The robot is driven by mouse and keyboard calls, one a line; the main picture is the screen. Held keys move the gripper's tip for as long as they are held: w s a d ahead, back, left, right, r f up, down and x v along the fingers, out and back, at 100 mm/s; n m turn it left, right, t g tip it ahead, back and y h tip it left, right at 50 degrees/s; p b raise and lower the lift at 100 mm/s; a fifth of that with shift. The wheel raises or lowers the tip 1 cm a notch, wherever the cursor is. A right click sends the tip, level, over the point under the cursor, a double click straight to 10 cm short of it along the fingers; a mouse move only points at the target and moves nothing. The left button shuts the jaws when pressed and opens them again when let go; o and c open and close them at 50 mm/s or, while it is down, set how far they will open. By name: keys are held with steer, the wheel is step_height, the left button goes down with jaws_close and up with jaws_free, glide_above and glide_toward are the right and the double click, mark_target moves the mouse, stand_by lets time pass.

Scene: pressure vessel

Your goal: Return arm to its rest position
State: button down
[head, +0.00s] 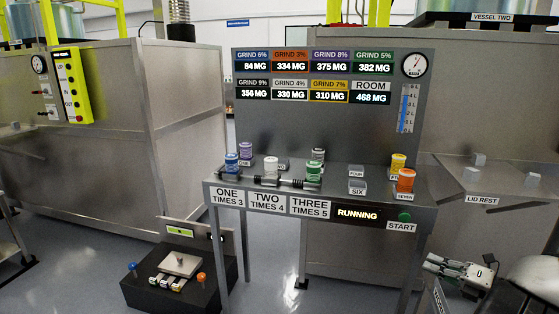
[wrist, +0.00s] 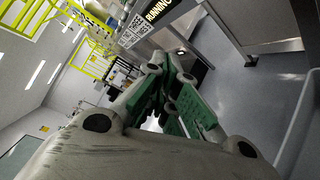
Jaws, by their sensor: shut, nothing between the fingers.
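My gripper (wrist: 170,92) shows in the wrist view, its green fingers closed together with nothing between them. It is in the air, clear of the grinding bench, whose RUNNING sign (wrist: 158,12) shows tilted at the top of that view. A pale rounded part of my own arm shows at the lower right edge of the head view.
The bench (head: 226,198) holds several capped jars, including an orange one (head: 405,180) at its right end. A black box (head: 150,295) with coloured knobs stands on the floor at left. The lid rest (head: 505,190) is at right. Open floor shows before the bench.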

steer(key=s+a+r+n+g+h, duration=0.1)
steer(key=s+a+r+n+g, duration=0.15)
steer(key=s+n+g, duration=0.4)
steer(key=s+a+r+n+g, duration=0.1)
steer(key=s+r+n+g, duration=0.25)
steer(key=n, duration=0.65)
steer(key=s+a+r+n+g+h, duration=0.1)
steer(key=s+r+n+g, duration=0.25)
steer(key=s+n, duration=0.35)
step_height(320, 180, up, 10)
steer(key=d+r+n+h, duration=0.1)
steer(key=d+n+h, duration=0.1)
steer(key=n+h, duration=0.85)
steer(key=a+r+n+t+y, duration=0.1)
steer(key=a+r+n+t, duration=0.4)
steer(key=a+r+n, duration=0.1)
step_height(320, 180, up, 2)
steer(key=shift+w+r+n+y, duration=0.15)
steer(key=shift+r+n+y, duration=0.15)
steer(key=shift+n, duration=0.4)
